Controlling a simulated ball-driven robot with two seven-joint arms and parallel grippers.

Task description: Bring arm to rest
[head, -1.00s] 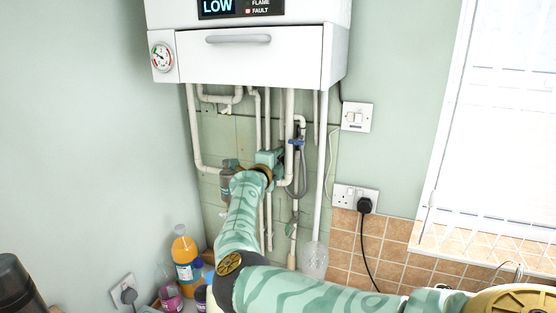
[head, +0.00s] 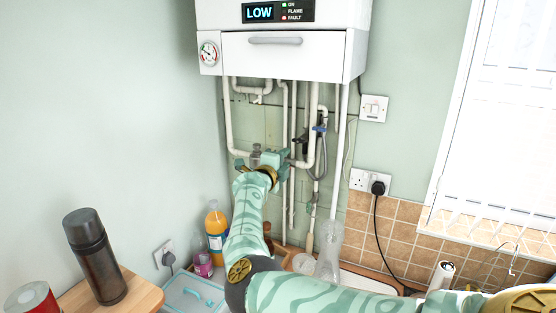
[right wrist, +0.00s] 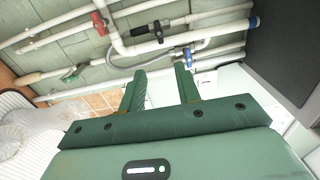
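My right arm reaches up from the bottom right in the head view. Its gripper (head: 268,157) is in front of the white pipes (head: 285,110) under the boiler (head: 285,50). In the right wrist view, the two green fingers (right wrist: 161,85) stand apart with nothing between them. Beyond the fingertips are pipes (right wrist: 200,62) with a red valve handle (right wrist: 98,23), a black one (right wrist: 157,30) and a blue one (right wrist: 254,22). Whether the fingers touch any pipe is not clear. My left gripper is in neither view.
A dark flask (head: 95,257) and a red tin (head: 32,300) stand on a wooden surface at the lower left. An orange bottle (head: 216,232) and a lidded teal box (head: 195,295) are beside my arm. A clear bottle (head: 329,250) stands to its right. Sockets (head: 370,182) are on the wall.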

